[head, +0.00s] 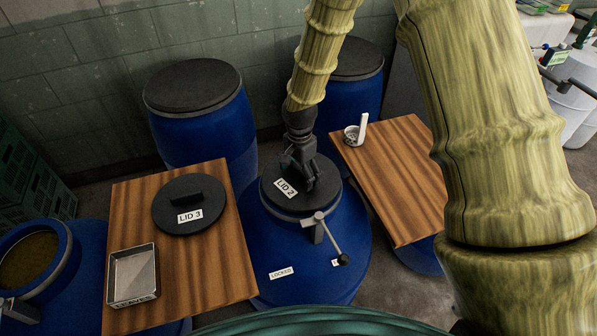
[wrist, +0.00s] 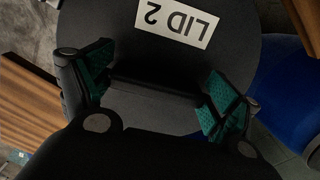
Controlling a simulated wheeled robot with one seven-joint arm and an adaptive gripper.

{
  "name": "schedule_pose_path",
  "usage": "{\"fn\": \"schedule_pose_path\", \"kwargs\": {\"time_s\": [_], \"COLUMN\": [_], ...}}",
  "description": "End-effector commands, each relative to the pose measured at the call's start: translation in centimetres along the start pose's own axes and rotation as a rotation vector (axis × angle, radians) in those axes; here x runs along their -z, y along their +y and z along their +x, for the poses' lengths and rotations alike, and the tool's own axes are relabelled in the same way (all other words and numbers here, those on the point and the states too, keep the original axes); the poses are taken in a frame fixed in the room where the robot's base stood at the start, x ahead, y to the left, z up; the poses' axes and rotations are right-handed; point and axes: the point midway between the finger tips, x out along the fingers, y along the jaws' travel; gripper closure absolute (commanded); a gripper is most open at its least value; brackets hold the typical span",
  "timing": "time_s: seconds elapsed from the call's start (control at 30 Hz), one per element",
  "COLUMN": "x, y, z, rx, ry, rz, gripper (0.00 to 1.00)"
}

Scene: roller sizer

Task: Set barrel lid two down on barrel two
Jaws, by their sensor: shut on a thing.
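Barrel lid two (head: 273,191), a round black lid with a white "LID 2" label, sits at the mouth of a blue barrel (head: 330,262) in the middle of the head view. I cannot tell whether it rests fully on the rim. My gripper (head: 303,178) is above the lid, with its fingers at the lid's handle. In the wrist view the green-padded fingers (wrist: 153,88) close on the ends of the dark bar handle of the lid (wrist: 112,28). The barrel has a lever clamp (head: 328,238) on its front and a "LOCKED" label. Its number label is mostly hidden.
A wooden table (head: 222,262) at left holds lid 3 (head: 178,222) and a metal tray (head: 146,292). Another wooden table (head: 405,200) at right holds a small white item (head: 355,134). An open blue barrel (head: 62,275) stands at far left; closed barrels (head: 200,130) stand behind.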

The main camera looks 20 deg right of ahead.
Motion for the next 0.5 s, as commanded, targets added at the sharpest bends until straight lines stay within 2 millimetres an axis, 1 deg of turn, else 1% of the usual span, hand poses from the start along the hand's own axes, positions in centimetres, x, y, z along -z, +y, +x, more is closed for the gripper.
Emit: {"fn": "schedule_pose_path", "kwargs": {"time_s": [0.4,0.5], "x": [0.03,0.03], "y": [-0.04,-0.05], "z": [0.92,0.88], "rx": [0.0,0.001], "ry": [0.001,0.001], "rz": [0.0,0.0], "gripper": [0.46,0.46]}}
